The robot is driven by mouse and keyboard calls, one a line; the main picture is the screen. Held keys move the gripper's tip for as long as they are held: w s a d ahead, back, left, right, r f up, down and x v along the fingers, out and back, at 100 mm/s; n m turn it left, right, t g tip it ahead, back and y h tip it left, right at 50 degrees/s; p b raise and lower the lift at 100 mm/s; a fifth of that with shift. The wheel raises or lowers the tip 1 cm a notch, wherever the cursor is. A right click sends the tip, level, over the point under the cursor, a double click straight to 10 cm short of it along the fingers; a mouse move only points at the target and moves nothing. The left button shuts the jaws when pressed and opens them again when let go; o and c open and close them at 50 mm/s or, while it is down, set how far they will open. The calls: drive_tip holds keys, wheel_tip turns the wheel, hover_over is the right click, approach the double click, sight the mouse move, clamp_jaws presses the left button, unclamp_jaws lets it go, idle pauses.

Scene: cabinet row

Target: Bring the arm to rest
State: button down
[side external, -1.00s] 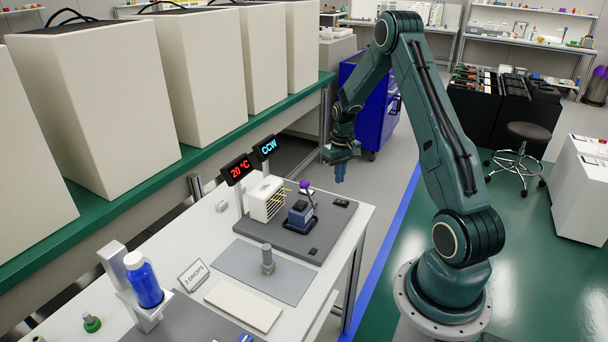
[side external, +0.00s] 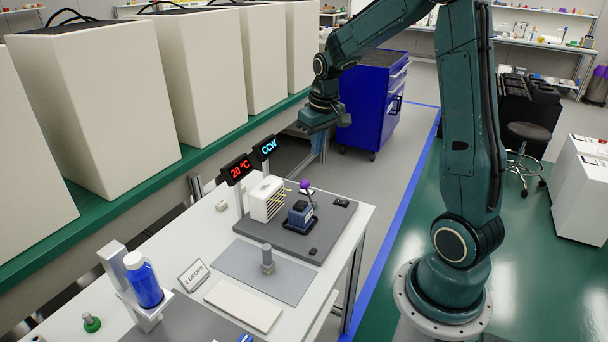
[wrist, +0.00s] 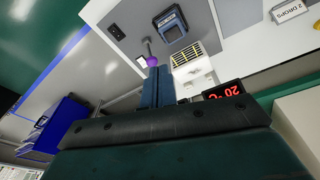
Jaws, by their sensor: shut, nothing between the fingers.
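My dark teal arm reaches over from the right in the side external view. My gripper (side external: 319,154) hangs in the air beyond the far end of the white bench (side external: 225,222), close to the green shelf edge. Its fingers point down, partly blending with the background there. In the wrist view the two blue fingers of my gripper (wrist: 157,72) lie together, with nothing held between them. A small purple ball (wrist: 153,61) shows just past the fingertips in that view, but it stands on the bench, apart from the gripper.
Tall cream boxes (side external: 100,95) line the green shelf (side external: 150,190) at left. Two displays (side external: 238,168) stand near a small blue device (side external: 300,214) on the bench. A blue cabinet (side external: 372,105) stands behind my gripper. A blue bottle (side external: 144,282) is at front left.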

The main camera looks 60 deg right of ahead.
drive_tip(key=s+a+r+n+t, duration=0.2)
drive_tip(key=s+a+r, duration=0.4)
drive_tip(key=a+r, duration=0.45)
drive_tip(key=s+a+n+t, duration=0.2)
drive_tip(key=s+a, duration=0.7)
drive_tip(key=s, duration=0.2)
drive_tip(key=shift+s+a+y, duration=0.35)
drive_tip(key=shift+s+y, duration=0.05)
